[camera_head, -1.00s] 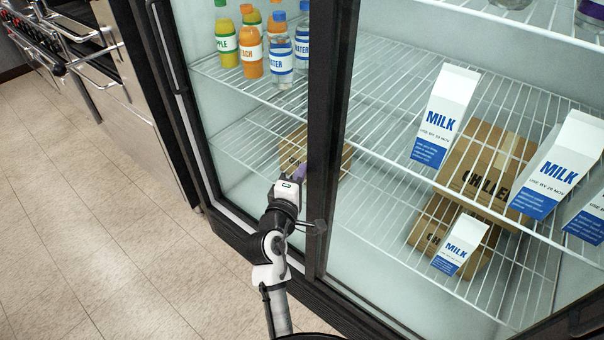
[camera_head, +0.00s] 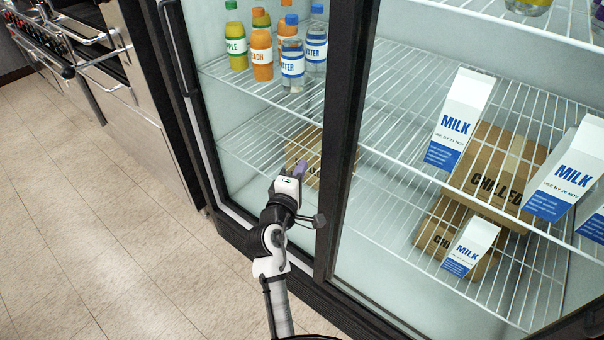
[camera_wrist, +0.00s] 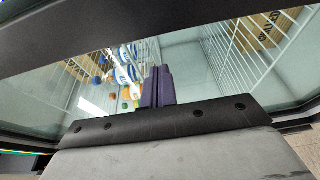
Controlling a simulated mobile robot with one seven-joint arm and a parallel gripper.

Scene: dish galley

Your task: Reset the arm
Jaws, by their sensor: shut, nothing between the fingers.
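My gripper (camera_head: 300,168) is in front of the left part of the glass-fronted fridge (camera_head: 343,130), low down near the dark upright between its two sides. In the wrist view its purple fingers (camera_wrist: 157,86) are together with nothing between them. My arm reaches up from the bottom of the head view, bent at the wrist. The fingertips show small in the head view, with a cardboard box (camera_head: 325,160) behind them on the lower shelf.
Bottles of juice and water (camera_head: 292,65) stand on the left upper shelf. Milk cartons (camera_head: 460,120) and cardboard boxes (camera_head: 495,165) are on the right shelves. The tiled floor (camera_head: 90,220) to the left is clear. Steel kitchen units (camera_head: 125,80) stand at the back left.

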